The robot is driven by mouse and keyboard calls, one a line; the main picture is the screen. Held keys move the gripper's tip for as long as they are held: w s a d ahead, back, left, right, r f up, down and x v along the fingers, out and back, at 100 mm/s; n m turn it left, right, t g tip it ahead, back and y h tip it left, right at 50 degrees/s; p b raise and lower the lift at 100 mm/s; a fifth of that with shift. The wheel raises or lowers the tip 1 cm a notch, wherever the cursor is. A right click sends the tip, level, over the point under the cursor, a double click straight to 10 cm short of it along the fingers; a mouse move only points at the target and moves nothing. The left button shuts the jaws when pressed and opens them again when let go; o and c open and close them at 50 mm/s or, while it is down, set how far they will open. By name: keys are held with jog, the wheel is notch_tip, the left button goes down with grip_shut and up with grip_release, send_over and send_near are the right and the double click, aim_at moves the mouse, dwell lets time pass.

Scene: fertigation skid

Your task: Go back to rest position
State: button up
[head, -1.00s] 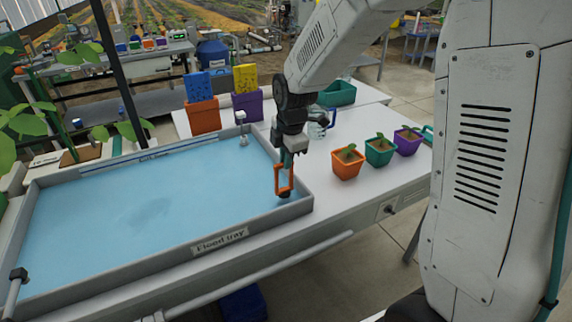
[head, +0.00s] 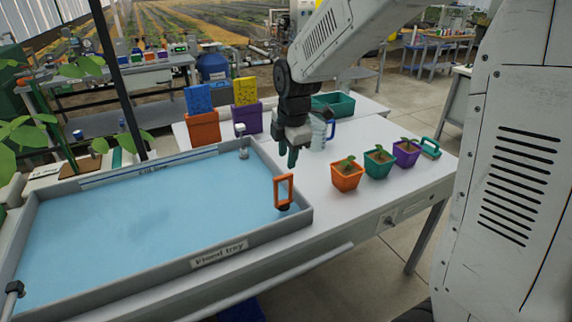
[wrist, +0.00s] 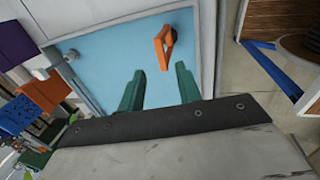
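My gripper (head: 291,158) hangs above the white bench, behind and above the orange handle (head: 284,190). In the wrist view its two green fingers (wrist: 158,90) are spread apart with nothing between them. The orange handle stands on a dark round base in the near right corner of the blue flood tray (head: 150,215). The handle also shows in the wrist view (wrist: 160,47), beyond the fingertips and apart from them.
Orange (head: 347,176), teal (head: 379,161) and purple (head: 406,152) potted seedlings stand right of the tray. A clear jug (head: 318,132) is just behind my gripper. A grey-white fitting (head: 242,140) stands at the tray's far corner. Orange and purple bins are behind the tray.

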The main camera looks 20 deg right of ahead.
jog(key=shift+s+r, duration=0.2)
jog(key=shift+r, duration=0.85)
jog(key=s+d+r+m, duration=0.1)
jog(key=s+r+m, duration=0.2)
jog(key=s+m, duration=0.6)
jog(key=s+d+r+m, duration=0.1)
jog(key=s+r+m, duration=0.2)
jog(key=s+m, duration=0.7)
jog(key=s, duration=1.1)
jog(key=shift+d+g, duration=0.25)
jog(key=shift+g, duration=0.15)
